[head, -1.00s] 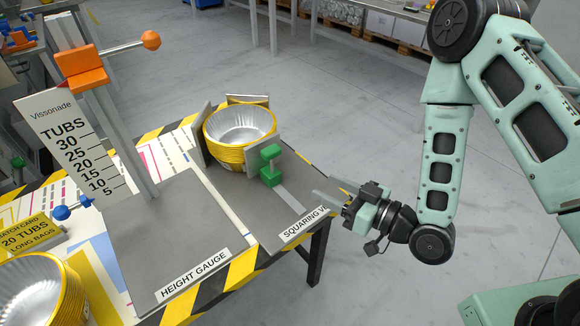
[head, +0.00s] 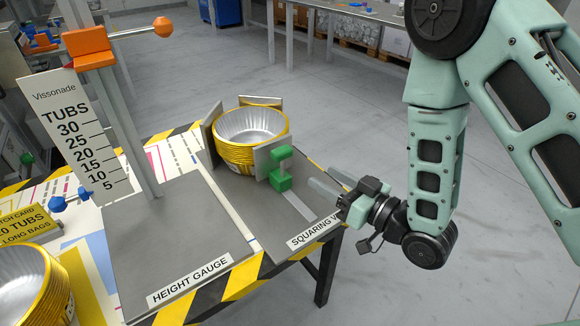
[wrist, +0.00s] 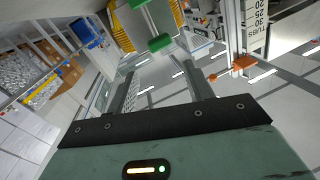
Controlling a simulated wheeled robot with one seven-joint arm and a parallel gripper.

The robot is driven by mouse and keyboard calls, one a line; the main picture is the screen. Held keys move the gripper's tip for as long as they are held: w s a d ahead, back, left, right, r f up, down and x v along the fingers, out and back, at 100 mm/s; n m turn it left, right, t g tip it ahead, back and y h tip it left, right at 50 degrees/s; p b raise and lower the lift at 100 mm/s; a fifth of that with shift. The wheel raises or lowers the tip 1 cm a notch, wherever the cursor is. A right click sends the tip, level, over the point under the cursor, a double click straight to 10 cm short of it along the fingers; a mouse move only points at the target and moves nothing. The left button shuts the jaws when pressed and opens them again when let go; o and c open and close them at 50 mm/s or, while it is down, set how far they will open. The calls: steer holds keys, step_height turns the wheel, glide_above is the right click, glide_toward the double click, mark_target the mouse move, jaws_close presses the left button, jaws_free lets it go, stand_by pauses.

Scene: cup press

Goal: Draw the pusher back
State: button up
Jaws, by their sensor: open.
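The pusher is a grey upright plate (head: 268,157) with a green handle (head: 281,180) on the squaring vise (head: 240,200). Its plate stands against or very close to the near side of a stack of yellow-rimmed foil tubs (head: 236,153). A slot strip runs from the handle toward the vise's front edge. My gripper (head: 323,179) is open and empty, to the right of the handle and apart from it. In the wrist view the green handle (wrist: 160,43) shows just beyond the open fingertips, with the yellow tub stack (wrist: 133,22) behind it.
The height gauge (head: 180,235) with its scale board and orange slider (head: 88,47) stands left of the vise. Another tub stack (head: 35,285) is at lower left. Two fixed plates flank the vise stack. The floor right of the table is clear.

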mark_target(287, 156)
steer(key=b+x, duration=0.6)
steer(key=x, duration=0.5)
steer(key=shift+w+a+f+b, duration=0.1)
steer(key=shift+a+b, duration=0.05)
steer(key=shift+b, duration=0.15)
steer(key=shift+c, duration=0.3)
jaws_close()
